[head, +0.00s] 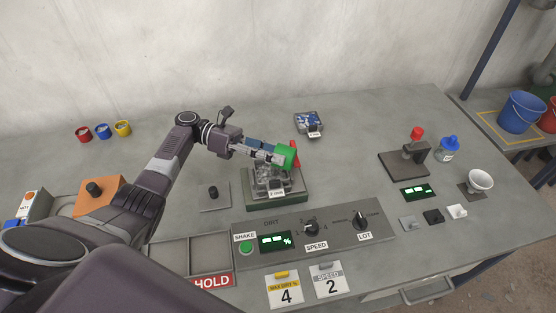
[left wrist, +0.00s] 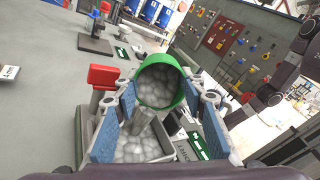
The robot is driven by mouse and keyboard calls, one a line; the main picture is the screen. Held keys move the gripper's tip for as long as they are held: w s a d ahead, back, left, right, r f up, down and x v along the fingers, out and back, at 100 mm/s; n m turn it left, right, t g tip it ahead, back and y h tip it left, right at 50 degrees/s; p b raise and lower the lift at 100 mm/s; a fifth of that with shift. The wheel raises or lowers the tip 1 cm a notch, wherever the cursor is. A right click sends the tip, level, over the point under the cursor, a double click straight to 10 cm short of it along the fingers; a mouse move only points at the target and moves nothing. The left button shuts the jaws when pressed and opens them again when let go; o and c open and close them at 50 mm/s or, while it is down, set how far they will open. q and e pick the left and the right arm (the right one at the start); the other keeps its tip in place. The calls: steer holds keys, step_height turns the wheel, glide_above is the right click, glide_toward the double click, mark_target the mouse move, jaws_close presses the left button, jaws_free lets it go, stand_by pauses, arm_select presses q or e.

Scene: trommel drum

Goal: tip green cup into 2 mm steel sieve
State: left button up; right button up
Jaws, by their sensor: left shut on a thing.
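My left gripper (head: 275,155) is shut on the green cup (head: 287,157) and holds it above the sieve machine at the middle of the table. In the left wrist view the cup (left wrist: 183,91) lies tipped, its mouth facing the camera, with pale grey lumps inside. The steel sieve (head: 271,182) sits on a green base below the cup. In the left wrist view similar grey lumps (left wrist: 140,150) lie in it. A grey upright shape (left wrist: 146,125) shows between cup and sieve; I cannot tell whether it is falling lumps or a part. My right gripper is out of view.
A control panel (head: 345,229) with SHAKE button and knobs stands in front of the sieve. A red handle (left wrist: 103,75) rises beside the sieve. A bin of blue pieces (head: 308,123) is behind. Red, blue and yellow cups stand far left. A press stand (head: 404,158) is right.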

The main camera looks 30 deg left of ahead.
arm_select(q)
steer(key=shift+a+f+h+b, duration=0.2)
steer(key=shift+h+b, duration=0.5)
steer(key=shift+b, duration=0.35)
steer(key=shift+a+f+h+b, duration=0.1)
steer(key=shift+f+h+b, duration=0.05)
steer(key=shift+h+b, duration=0.7)
steer(key=shift+a+t+h+b, duration=0.15)
steer(key=shift+t+h+b, duration=0.2)
steer(key=shift+b, duration=0.4)
steer(key=shift+a+r+h+b, duration=0.1)
steer(key=shift+r+h+b, duration=0.05)
steer(key=shift+h+b, duration=0.2)
